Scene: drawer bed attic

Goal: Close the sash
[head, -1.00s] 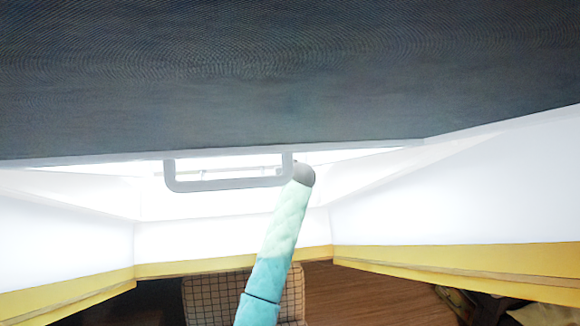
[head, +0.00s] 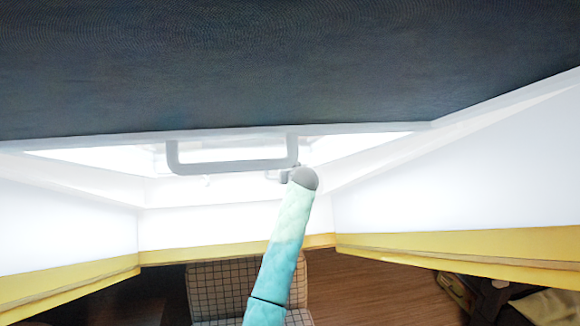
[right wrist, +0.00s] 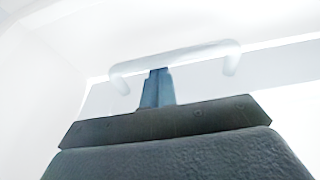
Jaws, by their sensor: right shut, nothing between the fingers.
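The sash (head: 290,65) is a large dark panel across the top of the head view, with a pale lower edge. A grey U-shaped handle (head: 232,168) hangs from that edge, left of centre. My right arm reaches up to just below the handle's right end; its fingers are hidden or too small to make out there. In the right wrist view my right gripper (right wrist: 157,86) is shut and empty, its tips at the middle of the pale handle bar (right wrist: 180,55). I cannot tell whether they touch it. My left gripper is not in view.
White reveal walls (head: 460,180) slope down on both sides of the opening, with yellow wooden trim (head: 470,243) along their lower edges. Below are a checked chair or cushion (head: 222,285) and a brown wood floor (head: 370,290). Bright gaps show below the sash edge.

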